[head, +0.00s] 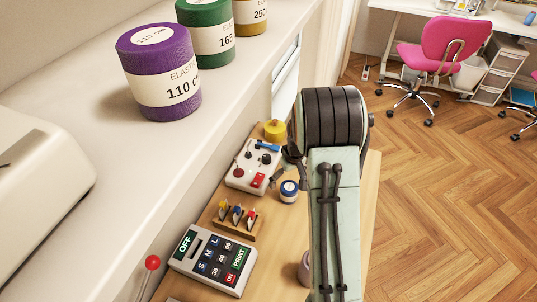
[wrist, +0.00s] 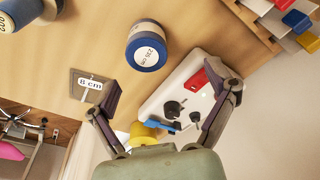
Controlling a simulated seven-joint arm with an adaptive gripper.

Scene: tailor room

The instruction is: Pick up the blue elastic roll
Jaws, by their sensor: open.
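The blue elastic roll (head: 289,191) stands upright on the wooden bench, just left of my arm in the head view. In the wrist view the blue roll (wrist: 147,47) shows its white-labelled top, reading about "235 cm". My gripper (wrist: 160,75) is open and empty, with its fingers spread wide. The roll lies beyond the fingertips, above the middle of the gap in that picture, and is not touched. In the head view my arm hides most of the gripper.
A white panel with knobs and a red switch (wrist: 180,98) lies close beside the roll, partly between my fingers. A yellow roll (head: 274,130), a keypad (head: 211,262) and an "8 cm" tag (wrist: 90,83) are nearby. A shelf (head: 90,75) holds a purple roll (head: 160,75).

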